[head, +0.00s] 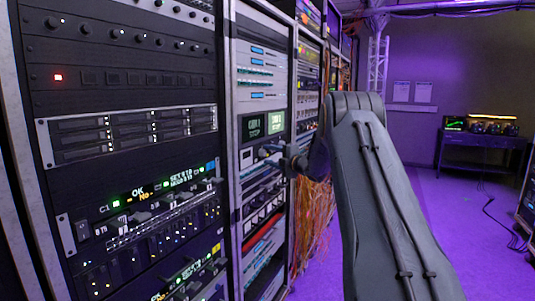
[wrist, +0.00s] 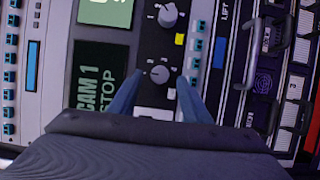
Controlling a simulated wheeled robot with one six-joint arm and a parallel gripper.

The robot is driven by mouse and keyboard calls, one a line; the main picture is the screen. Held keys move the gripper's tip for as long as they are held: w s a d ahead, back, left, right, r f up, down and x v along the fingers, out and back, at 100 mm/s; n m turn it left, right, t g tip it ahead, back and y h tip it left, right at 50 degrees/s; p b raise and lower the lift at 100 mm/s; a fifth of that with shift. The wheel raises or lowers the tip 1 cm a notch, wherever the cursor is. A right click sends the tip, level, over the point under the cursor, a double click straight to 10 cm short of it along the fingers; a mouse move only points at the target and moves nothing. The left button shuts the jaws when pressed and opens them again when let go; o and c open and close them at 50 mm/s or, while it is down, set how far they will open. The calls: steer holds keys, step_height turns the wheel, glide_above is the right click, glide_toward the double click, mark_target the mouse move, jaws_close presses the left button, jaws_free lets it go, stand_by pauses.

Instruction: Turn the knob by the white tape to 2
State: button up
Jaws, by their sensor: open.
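In the wrist view a dark round knob (wrist: 160,73) sits on a black panel strip. A small white tape patch (wrist: 171,93) lies just below it. My gripper (wrist: 158,82) is open, with one blue-grey finger on each side of the knob. I cannot tell if the fingers touch it. The knob's scale marks are too small to read, so its setting is unclear. A second knob (wrist: 168,15) lies above it with a yellow tape patch (wrist: 179,39) beside it. In the head view my gripper (head: 281,154) is at the rack front, and the knob is not clearly seen.
A screen reading CAM 1 STOP (wrist: 95,85) is left of the knobs in the wrist view. A protruding handle (wrist: 256,52) stands to the right. In the head view, racks (head: 130,130) fill the left, and the purple floor (head: 470,220) is open at right.

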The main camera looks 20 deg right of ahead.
steer(key=shift+x, duration=1.05)
steer(key=c, duration=1)
steer(key=shift+c, duration=0.2)
steer(key=shift+m+p, duration=0.3)
steer(key=m+g+p, duration=0.2)
steer(key=m+p, duration=0.1)
steer(key=shift+d+r+m, duration=0.1)
steer(key=shift+r+m, duration=0.2)
steer(key=shift+r, duration=0.1)
steer(key=m+g+p, duration=0.1)
steer(key=m+p, duration=0.2)
steer(key=shift+w+d+m+g, duration=0.1)
steer(key=shift+m+g, duration=0.2)
steer(key=shift+g, duration=0.1)
steer(key=shift+y, duration=0.4)
